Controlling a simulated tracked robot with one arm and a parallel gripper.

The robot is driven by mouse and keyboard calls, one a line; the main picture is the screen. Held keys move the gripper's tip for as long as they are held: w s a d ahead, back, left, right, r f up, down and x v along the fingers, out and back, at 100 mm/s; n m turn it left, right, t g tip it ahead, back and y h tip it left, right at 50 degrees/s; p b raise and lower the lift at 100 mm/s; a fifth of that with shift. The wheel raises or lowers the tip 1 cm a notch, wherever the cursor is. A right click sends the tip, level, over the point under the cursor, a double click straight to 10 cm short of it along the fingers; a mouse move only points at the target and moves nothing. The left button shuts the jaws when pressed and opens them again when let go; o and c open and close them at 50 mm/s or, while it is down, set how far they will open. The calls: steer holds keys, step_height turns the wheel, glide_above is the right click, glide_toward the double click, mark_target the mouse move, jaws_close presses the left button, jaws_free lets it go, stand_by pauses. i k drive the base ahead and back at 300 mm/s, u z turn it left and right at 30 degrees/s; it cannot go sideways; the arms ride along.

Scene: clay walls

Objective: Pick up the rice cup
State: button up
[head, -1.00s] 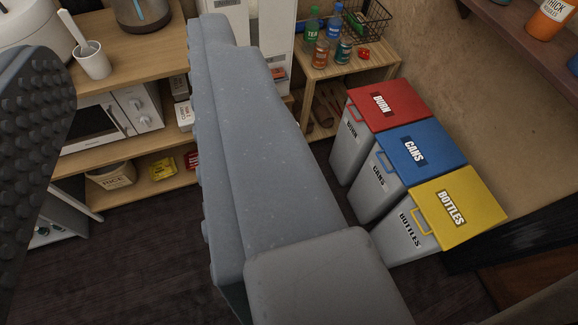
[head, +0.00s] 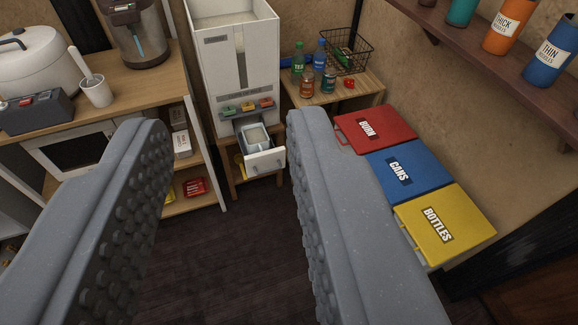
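A small cup or tub of pale rice (head: 256,136) sits in the open drawer (head: 267,161) at the bottom of a tall white rice dispenser (head: 240,75). I take this to be the rice cup; its lower part is hidden in the drawer. A white cup (head: 97,92) with a rice paddle in it stands on the wooden counter at the left. My gripper (head: 229,127) is open and empty, with its two studded grey fingers wide apart. In the picture the drawer shows between the fingertips, near the right one. The fingers look well short of it.
Counter (head: 135,85) at the left holds a rice cooker (head: 40,65) and a kettle (head: 135,35). Low wooden shelf (head: 350,95) at right of the dispenser bears bottles and a wire basket. Red, blue and yellow bins (head: 430,222) stand at right. Dark floor (head: 230,240) is clear between.

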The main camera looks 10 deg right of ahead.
mark_target(255, 139)
steer(key=z, duration=0.1)
steer(key=i, duration=1)
steer(key=u, duration=0.05)
